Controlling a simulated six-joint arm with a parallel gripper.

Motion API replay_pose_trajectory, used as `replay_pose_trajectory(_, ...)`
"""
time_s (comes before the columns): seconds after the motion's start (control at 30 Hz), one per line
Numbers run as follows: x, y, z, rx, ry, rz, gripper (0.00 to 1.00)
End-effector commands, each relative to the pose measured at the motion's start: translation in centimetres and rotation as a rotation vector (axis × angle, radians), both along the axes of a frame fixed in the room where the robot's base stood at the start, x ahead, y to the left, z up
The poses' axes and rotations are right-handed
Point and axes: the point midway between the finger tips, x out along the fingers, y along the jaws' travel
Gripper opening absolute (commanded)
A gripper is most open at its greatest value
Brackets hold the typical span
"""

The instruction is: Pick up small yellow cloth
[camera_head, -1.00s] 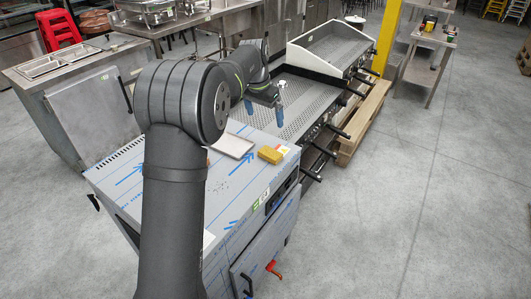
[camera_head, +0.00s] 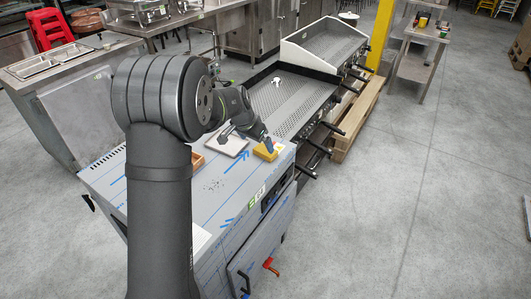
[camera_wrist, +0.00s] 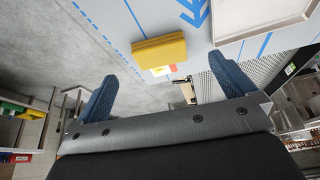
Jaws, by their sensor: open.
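The small yellow cloth (camera_head: 264,154) is a flat, block-shaped folded piece lying on the steel cabinet top (camera_head: 215,190), near its far right corner. In the wrist view the cloth (camera_wrist: 158,50) lies beyond my fingertips, between their lines, with a white and red label patch beside it. My gripper (camera_head: 246,139) is open and empty, with blue fingertips, just above the cabinet top. One finger partly overlaps the cloth in the head view. The wrist view shows my gripper (camera_wrist: 163,84) with the fingers spread wide and a gap to the cloth; contact is not visible.
A pale shallow tray (camera_head: 226,148) lies left of the cloth and also shows in the wrist view (camera_wrist: 262,22). A brown item (camera_head: 197,160) sits near it, partly hidden by my arm. A griddle (camera_head: 287,100) adjoins the cabinet behind. Open floor lies to the right.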

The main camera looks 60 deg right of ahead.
Motion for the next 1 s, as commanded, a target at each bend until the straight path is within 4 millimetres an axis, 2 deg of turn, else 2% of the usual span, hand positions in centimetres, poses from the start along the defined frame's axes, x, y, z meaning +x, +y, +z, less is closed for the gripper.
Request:
replay_pose_trajectory(0.1, -0.1, -0.5, -1.3, 0.001, 0.001, 0.000, 1.00)
replay_pose_trajectory(0.37, -0.2, -1.1, -2.7, 0.001, 0.000, -0.001, 1.00)
replay_pose_trajectory(0.67, -0.6, -2.7, -6.3, 0.002, 0.000, -0.001, 1.00)
replay_pose_trajectory(0.9, -0.6, -2.9, -6.5, 0.000, -0.001, -0.001, 1.00)
replay_pose_trajectory(1.0, -0.6, -2.9, -6.5, 0.000, 0.000, -0.001, 0.82)
